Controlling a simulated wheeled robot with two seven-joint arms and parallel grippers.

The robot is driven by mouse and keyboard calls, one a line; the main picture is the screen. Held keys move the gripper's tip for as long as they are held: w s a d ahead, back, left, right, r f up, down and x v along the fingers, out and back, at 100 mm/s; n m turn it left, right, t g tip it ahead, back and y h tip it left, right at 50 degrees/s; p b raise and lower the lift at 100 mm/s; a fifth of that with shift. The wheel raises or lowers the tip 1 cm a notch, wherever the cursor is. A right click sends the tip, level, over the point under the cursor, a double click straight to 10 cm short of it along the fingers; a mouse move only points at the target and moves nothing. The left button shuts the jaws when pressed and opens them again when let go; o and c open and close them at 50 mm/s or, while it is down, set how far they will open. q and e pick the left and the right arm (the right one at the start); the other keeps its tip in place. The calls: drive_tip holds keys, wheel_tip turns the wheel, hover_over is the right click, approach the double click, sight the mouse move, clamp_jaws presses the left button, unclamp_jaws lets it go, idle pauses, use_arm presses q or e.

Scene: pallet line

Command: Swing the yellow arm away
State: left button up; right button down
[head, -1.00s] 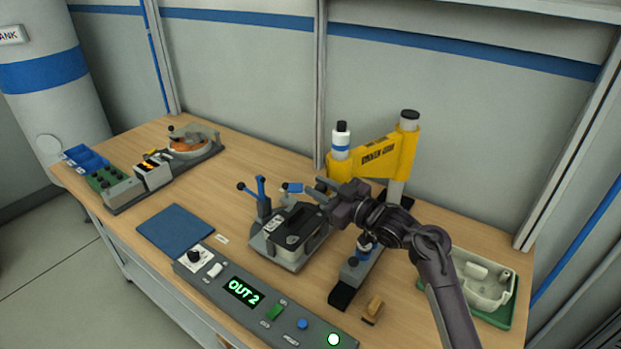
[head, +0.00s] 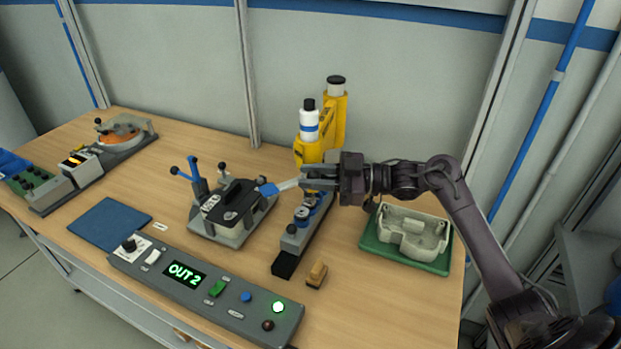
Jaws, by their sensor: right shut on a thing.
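The yellow arm (head: 308,151) stands out from its upright post (head: 336,86) towards me. A white bottle-like cylinder (head: 309,126) with a black cap and blue band sits at its near end. My right gripper (head: 306,180) comes in from the right, just below that end. It is shut on a pale bar with a blue end (head: 268,189), which sticks out to the left. The gripper hides whether this bar joins the yellow arm. Below is a narrow grey fixture (head: 293,240) with a blue part. My left gripper is out of view.
A grey clamp fixture (head: 225,235) holding a dark block stands left of the gripper. A control panel (head: 205,283) reading "OUT 2" runs along the front. A pale casing (head: 412,232) lies on a green tray (head: 380,250) at right. A small wooden-looking block (head: 316,274) stands near the front.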

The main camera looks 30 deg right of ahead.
drive_tip(key=shift+d+f, duration=0.1)
drive_tip(key=c, duration=1.4)
unclamp_jaws()
drive_tip(key=shift+o, duration=1.2)
drive_tip(key=shift+s+d, duration=0.2)
